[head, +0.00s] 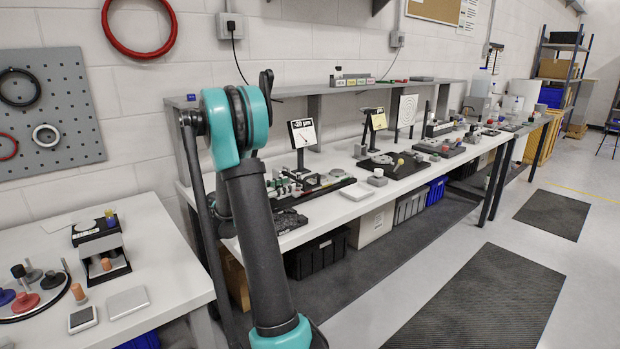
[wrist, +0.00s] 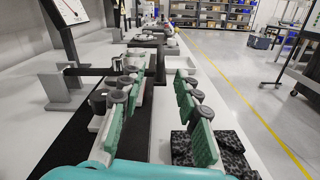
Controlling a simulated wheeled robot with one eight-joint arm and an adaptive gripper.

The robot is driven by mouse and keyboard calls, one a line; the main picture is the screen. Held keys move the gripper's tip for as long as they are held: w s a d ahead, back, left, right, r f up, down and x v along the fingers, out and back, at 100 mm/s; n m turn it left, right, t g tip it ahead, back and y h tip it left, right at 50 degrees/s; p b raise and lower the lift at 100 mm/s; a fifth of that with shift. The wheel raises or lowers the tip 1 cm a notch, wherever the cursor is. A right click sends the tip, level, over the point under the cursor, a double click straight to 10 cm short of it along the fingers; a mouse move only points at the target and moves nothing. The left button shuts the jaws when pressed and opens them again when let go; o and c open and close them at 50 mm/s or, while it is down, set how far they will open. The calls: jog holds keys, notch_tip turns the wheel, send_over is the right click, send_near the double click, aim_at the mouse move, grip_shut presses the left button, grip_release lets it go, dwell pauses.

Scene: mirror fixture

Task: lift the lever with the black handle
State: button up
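A dark horizontal bar (wrist: 92,71), which looks like the black-handled lever, sticks out to the right from a grey block (wrist: 62,90) in the wrist view. Its right end is near my left finger; I cannot tell whether they touch. My gripper (wrist: 157,76) is open, with green-padded fingers spread apart and no object held between them. In the head view, the fixture's black base (head: 325,187) stands on the white bench, below a dial gauge (head: 303,133). My arm hides part of this area, and the lever cannot be made out clearly there.
A black speckled block (wrist: 215,150) lies under my right finger. The white bench (head: 345,207) carries more fixtures further along, and a raised grey shelf (head: 350,87) runs behind. A side table (head: 165,240) with small parts stands at left.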

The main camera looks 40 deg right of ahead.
aim_at(308, 177)
jog(key=d, duration=0.8)
jog(key=w+d, duration=0.1)
jog(key=d, duration=0.3)
jog(key=shift+d, duration=0.3)
grip_shut()
